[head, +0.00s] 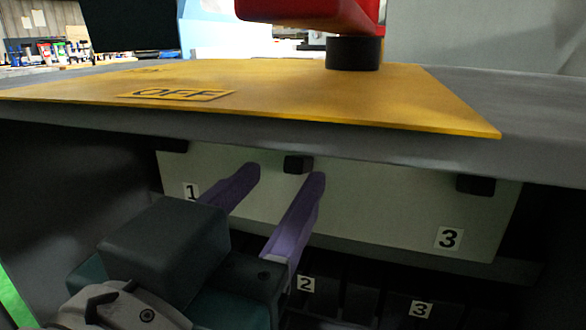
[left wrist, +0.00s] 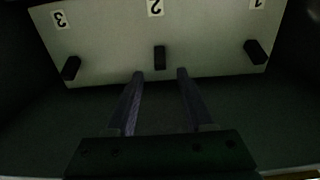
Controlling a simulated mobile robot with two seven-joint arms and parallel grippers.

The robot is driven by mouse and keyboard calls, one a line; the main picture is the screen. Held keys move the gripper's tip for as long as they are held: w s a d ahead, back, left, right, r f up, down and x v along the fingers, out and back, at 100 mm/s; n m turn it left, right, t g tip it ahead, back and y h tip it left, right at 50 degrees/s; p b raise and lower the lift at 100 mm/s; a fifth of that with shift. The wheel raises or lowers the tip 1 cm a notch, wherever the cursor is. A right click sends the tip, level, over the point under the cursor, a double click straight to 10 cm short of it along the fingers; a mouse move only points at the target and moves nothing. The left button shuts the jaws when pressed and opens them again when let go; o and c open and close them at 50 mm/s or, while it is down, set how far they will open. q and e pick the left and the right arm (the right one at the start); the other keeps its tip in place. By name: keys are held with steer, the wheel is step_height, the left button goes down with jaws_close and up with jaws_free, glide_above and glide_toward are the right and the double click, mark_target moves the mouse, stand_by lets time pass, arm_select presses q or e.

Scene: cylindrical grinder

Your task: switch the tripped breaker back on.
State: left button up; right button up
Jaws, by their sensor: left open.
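A pale breaker panel (head: 380,205) sits in a dark recess under the cabinet's top edge. It carries three black levers: the left one (head: 175,145), the middle one (head: 298,164) and the right one (head: 477,185). All three also show in the upside-down left wrist view, the middle lever (left wrist: 159,57) below label 2. I cannot tell surely which one is tripped. My left gripper (head: 285,175) is open, its purple fingers pointing at the panel. In the left wrist view its fingertips (left wrist: 160,72) frame the middle lever from just in front, with no visible contact. My right gripper is out of view.
A yellow plate marked OFF (head: 178,94) lies above the recess, its edge close over my fingers. A red part on a black knob (head: 354,52) stands on it. Below the panel is a dark row with labels 2 (head: 305,284) and 3 (head: 421,309).

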mark_target(293, 164)
arm_select(q)
steer(key=shift+x, duration=2.05)
steer(key=shift+c, duration=0.2)
jaws_close()
